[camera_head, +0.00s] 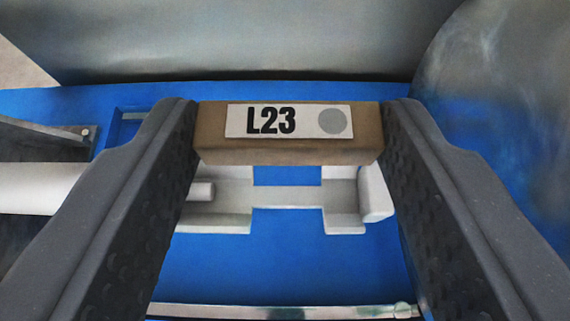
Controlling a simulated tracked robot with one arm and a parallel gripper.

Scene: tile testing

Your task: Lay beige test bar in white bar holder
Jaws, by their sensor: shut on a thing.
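The beige test bar (360,152) is a brown-beige block with a white label reading "L23" and a grey dot. My gripper (288,130) is shut on it, one dark finger at each end, and holds it level across the picture. The white bar holder (345,215) is beyond and below the bar, on a blue surface. It has a left and a right part with a gap between them and a raised block at its right end. The bar hides the holder's upper edge. The bar appears to be above the holder, apart from it.
A white cylinder (35,188) with a thinner rod reaches the holder from the left. A dark grey metal part (40,140) stands at the left. A large grey metal body (230,40) is at the back, a rounded one (500,110) at the right. A metal strip (280,311) crosses the blue surface in front.

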